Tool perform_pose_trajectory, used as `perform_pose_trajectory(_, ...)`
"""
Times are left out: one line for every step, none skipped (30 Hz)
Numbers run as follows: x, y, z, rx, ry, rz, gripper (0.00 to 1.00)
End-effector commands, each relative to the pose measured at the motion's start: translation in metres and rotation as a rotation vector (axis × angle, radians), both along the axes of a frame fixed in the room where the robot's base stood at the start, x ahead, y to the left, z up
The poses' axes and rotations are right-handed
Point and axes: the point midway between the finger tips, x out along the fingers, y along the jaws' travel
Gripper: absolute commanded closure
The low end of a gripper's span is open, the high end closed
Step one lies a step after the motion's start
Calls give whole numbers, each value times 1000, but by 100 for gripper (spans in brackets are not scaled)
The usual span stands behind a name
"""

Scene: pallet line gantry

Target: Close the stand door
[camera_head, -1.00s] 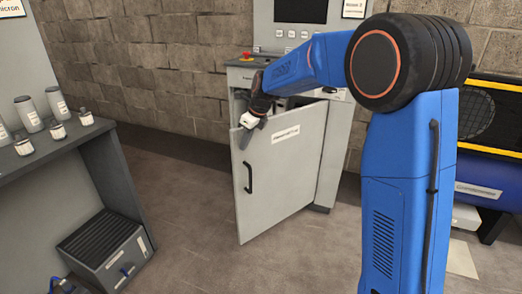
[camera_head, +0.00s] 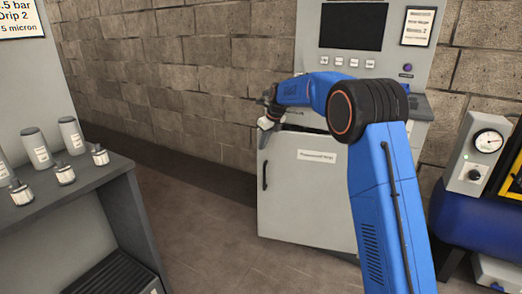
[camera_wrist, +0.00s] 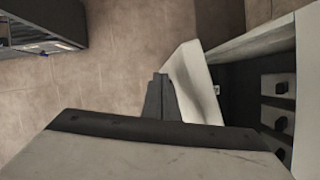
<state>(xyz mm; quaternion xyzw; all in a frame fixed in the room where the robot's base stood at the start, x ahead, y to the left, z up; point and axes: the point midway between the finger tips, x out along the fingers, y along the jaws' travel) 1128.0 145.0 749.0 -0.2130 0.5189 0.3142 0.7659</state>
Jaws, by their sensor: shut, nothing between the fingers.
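The stand door (camera_head: 305,205) is a light grey panel with a white label and a black bar handle (camera_head: 265,176) at its left side. In the head view it faces me at the front of the grey stand (camera_head: 420,75). A dark gap shows along its top, so it looks partly open. My gripper (camera_head: 267,126) is shut and empty at the door's upper left corner. In the wrist view, my gripper (camera_wrist: 160,98) is beside a pale panel (camera_wrist: 194,78), which seems to be the door. I cannot tell whether they touch.
A grey bench (camera_head: 85,183) with several bottles stands at the left. A blue tank (camera_head: 470,220) with a gauge box (camera_head: 480,150) is at the right. A brick wall (camera_head: 190,85) runs behind. The floor (camera_head: 205,225) between bench and stand is clear.

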Motion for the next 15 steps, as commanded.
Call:
perform_pose_trajectory(10, -3, -1, 0, 0, -21, 100)
perform_pose_trajectory(15, -5, -1, 1, -1, -18, 100)
perform_pose_trajectory(21, -8, -1, 0, -1, -17, 100)
perform_pose_trajectory(25, -9, -1, 1, -1, -16, 100)
perform_pose_trajectory(29, -11, -1, 1, 1, -16, 100)
perform_pose_trajectory(34, -13, -1, 0, -1, -15, 100)
perform_pose_trajectory(38, -14, 0, 0, -1, -15, 100)
perform_pose_trajectory(41, -16, -1, 0, -1, -15, 100)
perform_pose_trajectory(45, -17, -1, 0, -1, -14, 100)
perform_pose_trajectory(47, -19, -1, 0, 0, -15, 100)
perform_pose_trajectory(50, -20, -1, 0, 0, -14, 100)
perform_pose_trajectory(52, -21, 0, 1, -1, -14, 100)
perform_pose_trajectory(54, -22, 0, 0, -1, -14, 100)
perform_pose_trajectory(56, -22, 0, 0, -1, -14, 100)
perform_pose_trajectory(57, -23, 0, 1, -1, -14, 100)
